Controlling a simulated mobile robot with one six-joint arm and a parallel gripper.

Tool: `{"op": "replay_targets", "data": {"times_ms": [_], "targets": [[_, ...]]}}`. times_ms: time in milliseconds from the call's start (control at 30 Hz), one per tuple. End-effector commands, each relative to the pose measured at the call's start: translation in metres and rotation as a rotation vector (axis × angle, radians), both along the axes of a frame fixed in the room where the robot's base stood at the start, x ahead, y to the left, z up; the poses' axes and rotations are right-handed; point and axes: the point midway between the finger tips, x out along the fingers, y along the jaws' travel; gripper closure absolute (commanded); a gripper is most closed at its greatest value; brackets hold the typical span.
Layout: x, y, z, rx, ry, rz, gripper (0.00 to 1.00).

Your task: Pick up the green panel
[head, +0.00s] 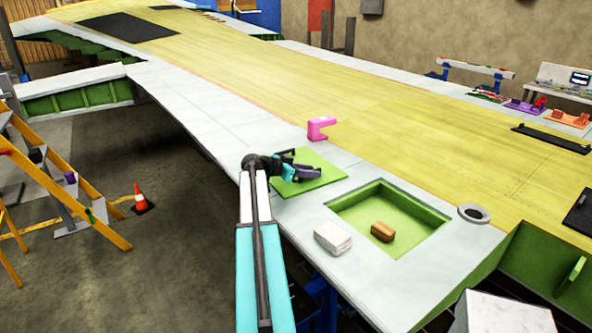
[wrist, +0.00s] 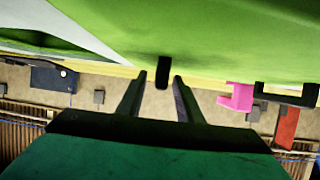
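The green panel (head: 332,177) appears to lie flat on the white wing skin, left of the rectangular opening. In the wrist view the green panel (wrist: 220,35) fills the top of the picture. A small dark upright handle (wrist: 163,72) shows on it. My gripper (head: 316,172) is low over the panel, and the arm covers part of it in the head view. In the wrist view the two fingers of my gripper (wrist: 159,80) are apart, with the handle between their tips and small gaps on both sides. I cannot tell whether either finger touches it.
A pink bracket (head: 320,128) stands just beyond the panel. The green-floored opening (head: 400,201) is to the right, with a brown block (head: 383,231) in it. A white block (head: 332,237) sits near its front left edge.

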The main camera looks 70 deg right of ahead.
Motion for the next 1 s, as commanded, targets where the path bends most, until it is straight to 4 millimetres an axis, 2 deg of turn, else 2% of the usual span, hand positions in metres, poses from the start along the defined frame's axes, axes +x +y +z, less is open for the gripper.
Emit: {"op": "replay_targets", "data": {"times_ms": [200, 400, 1000], "targets": [[-0.0003, 0.0, 0.0002, 0.0, 0.0, 0.0, 0.69], [-0.0005, -0.0002, 0.0003, 0.0, 0.0, -0.001, 1.0], [-0.0009, -0.0007, 0.0051, -0.003, 0.0, -0.001, 1.0]]}}
